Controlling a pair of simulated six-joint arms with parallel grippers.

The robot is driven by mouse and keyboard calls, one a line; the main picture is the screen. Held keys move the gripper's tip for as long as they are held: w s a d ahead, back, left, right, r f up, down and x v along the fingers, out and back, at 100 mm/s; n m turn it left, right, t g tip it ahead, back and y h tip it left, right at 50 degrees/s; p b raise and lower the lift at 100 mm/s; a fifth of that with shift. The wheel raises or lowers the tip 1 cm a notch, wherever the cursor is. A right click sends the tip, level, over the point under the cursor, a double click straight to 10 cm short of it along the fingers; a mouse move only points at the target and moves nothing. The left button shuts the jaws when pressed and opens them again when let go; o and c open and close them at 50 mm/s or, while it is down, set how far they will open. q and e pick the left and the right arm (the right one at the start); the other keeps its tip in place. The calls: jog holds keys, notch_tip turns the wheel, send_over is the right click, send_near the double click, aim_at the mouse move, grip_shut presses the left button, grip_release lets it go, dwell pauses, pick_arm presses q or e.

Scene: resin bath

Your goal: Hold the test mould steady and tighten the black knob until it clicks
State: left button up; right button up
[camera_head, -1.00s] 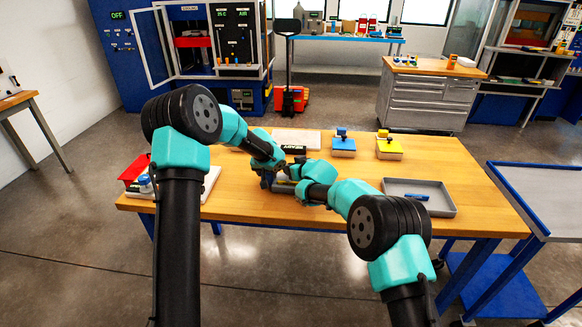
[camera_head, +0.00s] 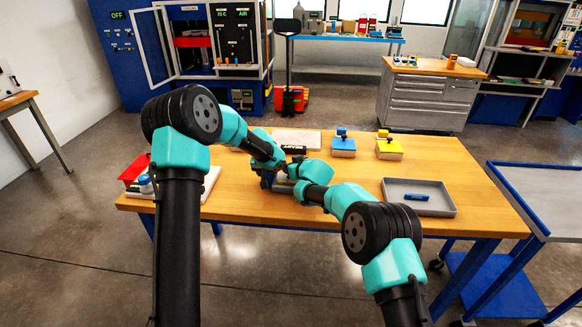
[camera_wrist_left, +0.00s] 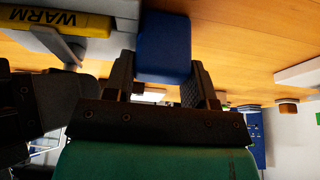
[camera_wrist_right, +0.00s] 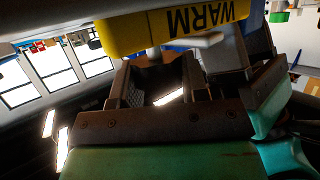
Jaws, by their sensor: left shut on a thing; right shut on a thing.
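In the head view both my grippers meet at the middle front of the wooden bench, and my arms mostly hide the test mould. In the left wrist view a blue block (camera_wrist_left: 165,42) sits between the fingers of my left gripper (camera_wrist_left: 160,85), which is shut on it. A yellow piece marked WARM (camera_wrist_right: 185,28) is in front of my right gripper (camera_wrist_right: 155,82) in the right wrist view. That gripper is shut on a small pale stem (camera_wrist_right: 153,54) beside the yellow piece. I cannot make out the black knob; the fingers may hide it.
A grey tray (camera_head: 446,202) holding a blue item (camera_head: 416,197) is on the right of the bench. A blue-topped block (camera_head: 343,147) and a yellow-topped block (camera_head: 389,148) stand farther back. A red bin (camera_head: 133,170) is at the left.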

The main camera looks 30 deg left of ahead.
jog(key=shift+w+r+m+t, duration=0.15)
jog(key=shift+m+t, duration=0.15)
jog(key=shift+t, duration=0.2)
jog(key=shift+m+t+h, duration=0.3)
jog(key=shift+m+h, duration=0.1)
jog(key=o, duration=0.7)
jog(key=shift+c, duration=0.2)
jog(key=shift+s+d, duration=0.1)
jog(key=shift+s, duration=0.1)
jog(key=v, duration=1.1)
jog(key=shift+s+d, duration=0.2)
jog(key=shift+d, duration=0.15)
jog(key=shift+o, duration=0.4)
jog(key=shift+r, duration=0.1)
